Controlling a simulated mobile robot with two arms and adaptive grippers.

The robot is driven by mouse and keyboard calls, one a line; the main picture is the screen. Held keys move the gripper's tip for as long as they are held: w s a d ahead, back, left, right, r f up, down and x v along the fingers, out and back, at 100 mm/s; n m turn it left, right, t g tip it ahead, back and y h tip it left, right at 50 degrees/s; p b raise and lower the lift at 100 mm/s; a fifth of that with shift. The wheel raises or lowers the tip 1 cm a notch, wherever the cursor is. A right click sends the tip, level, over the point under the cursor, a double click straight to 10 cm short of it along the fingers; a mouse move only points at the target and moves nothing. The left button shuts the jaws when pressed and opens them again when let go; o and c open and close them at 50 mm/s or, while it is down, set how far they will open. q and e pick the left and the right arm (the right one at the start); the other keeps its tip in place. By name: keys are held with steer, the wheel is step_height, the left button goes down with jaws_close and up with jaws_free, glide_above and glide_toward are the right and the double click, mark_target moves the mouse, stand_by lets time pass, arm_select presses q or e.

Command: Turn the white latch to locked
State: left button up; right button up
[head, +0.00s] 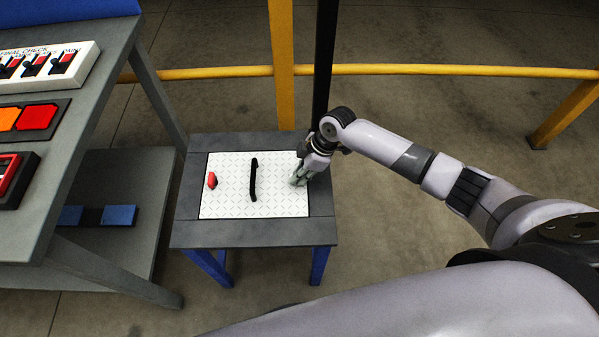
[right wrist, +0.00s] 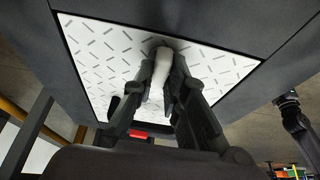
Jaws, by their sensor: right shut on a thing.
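The white latch (right wrist: 160,66) shows in the right wrist view as a short pale lever standing out from the white patterned plate (head: 228,200). My right gripper (right wrist: 161,85) is shut on it, with one dark finger on each side. In the head view my right gripper (head: 300,176) is at the right edge of the plate, and the latch is hard to make out behind the fingers. Lock markings cannot be made out. My left gripper does not show in the head view.
The plate is set in a small grey table (head: 255,234). A black handle (head: 254,180) stands mid-plate and a red knob (head: 212,180) sits at its left. A workbench (head: 85,110) with switches is at the left. A yellow rail (head: 430,70) and a black post (head: 324,60) stand behind.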

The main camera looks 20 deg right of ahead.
jaws_close()
steer(key=shift+r+m+p, duration=0.15)
steer(key=shift+m+p, duration=0.25)
steer(key=shift+p, duration=0.2)
steer(key=m+t+p, duration=0.1)
steer(key=m+p, duration=0.2)
steer(key=m+t+h+p, duration=0.1)
steer(key=m+p, duration=0.2)
steer(key=p, duration=0.1)
steer(key=m+t+h+p, duration=0.1)
steer(key=m+p, duration=0.2)
steer(key=p, duration=0.1)
steer(key=shift+s+a+r, duration=0.15)
steer(key=shift+s+a, duration=0.05)
steer(key=shift+a, duration=0.1)
steer(key=m+h+p, duration=0.1)
steer(key=m+p, duration=0.1)
steer(key=m, duration=0.1)
steer(key=shift+a+m+h, duration=0.1)
steer(key=shift+m+h, duration=0.2)
steer(key=shift+f+m+h+p, duration=0.2)
steer(key=shift+m+h+p, duration=0.25)
steer(key=shift+m, duration=0.75)
steer(key=shift+m+h, duration=0.45)
steer(key=shift+m, duration=0.65)
